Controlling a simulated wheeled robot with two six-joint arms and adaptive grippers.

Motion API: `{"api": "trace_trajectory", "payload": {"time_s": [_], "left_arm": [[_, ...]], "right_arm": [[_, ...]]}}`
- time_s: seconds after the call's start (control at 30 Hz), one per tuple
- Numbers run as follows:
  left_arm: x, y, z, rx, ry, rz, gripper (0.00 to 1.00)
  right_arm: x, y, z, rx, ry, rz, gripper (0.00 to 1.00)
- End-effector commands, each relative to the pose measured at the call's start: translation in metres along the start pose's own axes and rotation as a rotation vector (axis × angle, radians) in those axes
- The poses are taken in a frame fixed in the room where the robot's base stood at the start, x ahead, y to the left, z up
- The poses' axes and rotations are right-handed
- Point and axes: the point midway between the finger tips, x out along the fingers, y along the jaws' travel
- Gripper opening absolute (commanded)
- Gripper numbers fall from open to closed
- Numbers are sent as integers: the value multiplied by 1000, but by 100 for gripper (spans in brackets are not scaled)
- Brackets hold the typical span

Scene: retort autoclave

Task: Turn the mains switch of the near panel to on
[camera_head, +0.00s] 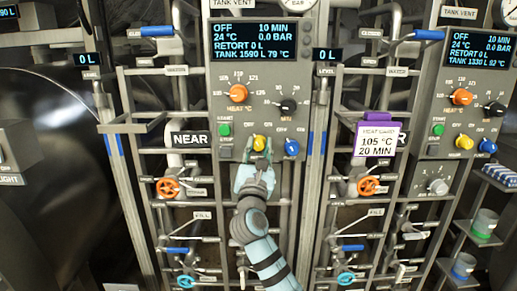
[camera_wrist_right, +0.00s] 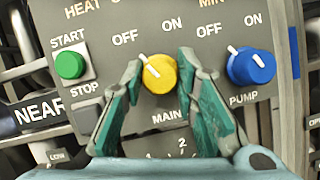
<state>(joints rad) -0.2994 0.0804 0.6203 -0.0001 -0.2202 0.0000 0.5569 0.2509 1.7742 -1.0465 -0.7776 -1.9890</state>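The near panel (camera_head: 230,80) is grey, with a NEAR label beside it, and its display (camera_head: 252,42) reads OFF. The mains switch is a yellow knob low on this panel, in the head view (camera_head: 259,143) and in the right wrist view (camera_wrist_right: 160,73). Its white mark points up and left, towards OFF. My right gripper (camera_wrist_right: 160,75) is open, its two green fingertips on either side of the knob with a small gap on each side. In the head view my right gripper (camera_head: 257,152) reaches up from below. My left gripper is not in view.
A green start/stop button (camera_wrist_right: 70,65) is left of the mains knob and a blue pump knob (camera_wrist_right: 252,68) is close on its right. Orange valve wheels (camera_head: 167,187) and pipes stand below and beside the panel. A second panel (camera_head: 480,80) is at the right.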

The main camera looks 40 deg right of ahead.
Motion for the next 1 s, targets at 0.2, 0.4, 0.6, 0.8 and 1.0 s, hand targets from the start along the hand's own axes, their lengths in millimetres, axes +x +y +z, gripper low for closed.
{"api": "trace_trajectory", "payload": {"time_s": [0.2,0.4,0.6,0.8,1.0], "left_arm": [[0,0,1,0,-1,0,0],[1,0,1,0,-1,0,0],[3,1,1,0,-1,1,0],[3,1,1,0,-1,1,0],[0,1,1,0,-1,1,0]], "right_arm": [[0,0,0,9,1,-3,0],[0,0,-1,60,1,-25,0],[0,1,0,171,1,-71,0],[0,2,0,333,2,-138,0],[0,3,0,508,2,-211,0]]}}
